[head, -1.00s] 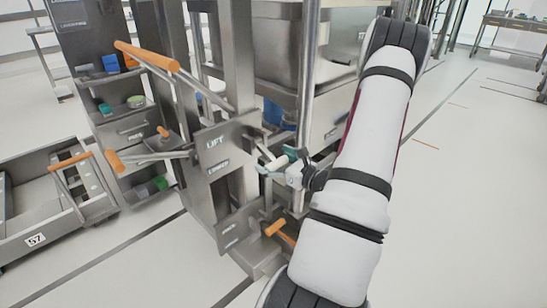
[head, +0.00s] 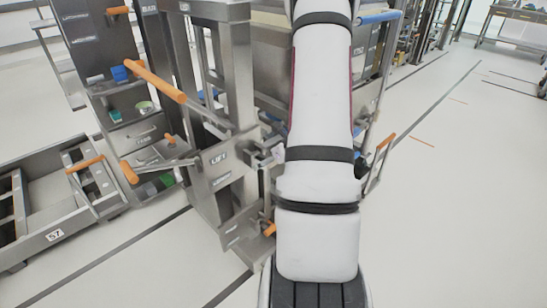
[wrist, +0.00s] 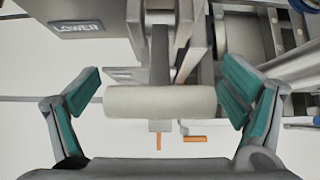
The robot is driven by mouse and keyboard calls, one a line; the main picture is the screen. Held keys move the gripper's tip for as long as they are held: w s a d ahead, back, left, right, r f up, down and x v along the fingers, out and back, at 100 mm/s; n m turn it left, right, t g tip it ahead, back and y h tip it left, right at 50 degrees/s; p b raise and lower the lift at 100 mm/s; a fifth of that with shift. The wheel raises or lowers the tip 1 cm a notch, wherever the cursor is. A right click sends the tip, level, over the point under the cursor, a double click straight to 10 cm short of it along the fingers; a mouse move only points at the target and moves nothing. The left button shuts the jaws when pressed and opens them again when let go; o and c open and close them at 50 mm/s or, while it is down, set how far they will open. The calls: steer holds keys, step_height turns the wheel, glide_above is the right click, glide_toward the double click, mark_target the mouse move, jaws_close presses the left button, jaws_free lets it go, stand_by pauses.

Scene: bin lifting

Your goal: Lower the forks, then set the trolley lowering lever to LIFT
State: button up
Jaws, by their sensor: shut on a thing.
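A pale cylindrical handle (wrist: 160,101) on a grey bar lies crosswise in the wrist view. My gripper (wrist: 163,90), with teal finger pads, is shut on it, one finger at each end. In the head view my own arm hides the handle and most of the gripper. The metal panel beside it carries a LIFT label (head: 218,158) with a second label (head: 222,180) below; the wrist view shows a LOWER label (wrist: 75,28) at upper left. I cannot make out the forks or tell the lever's exact setting.
An orange-handled bar (head: 155,80) sticks out at upper left, with another orange grip (head: 129,172) below. A low orange lever (head: 268,229) is near the trolley's foot. Cart 57 (head: 60,232) stands at left. The floor at right (head: 450,210) is clear.

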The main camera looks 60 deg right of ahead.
steer(key=shift+w+d+r, duration=0.1)
steer(key=shift+w+r, duration=0.25)
steer(key=shift+r, duration=0.25)
steer(key=shift+w, duration=0.1)
steer(key=o, duration=1.4)
steer(key=v, duration=1.2)
steer(key=shift+f, duration=0.1)
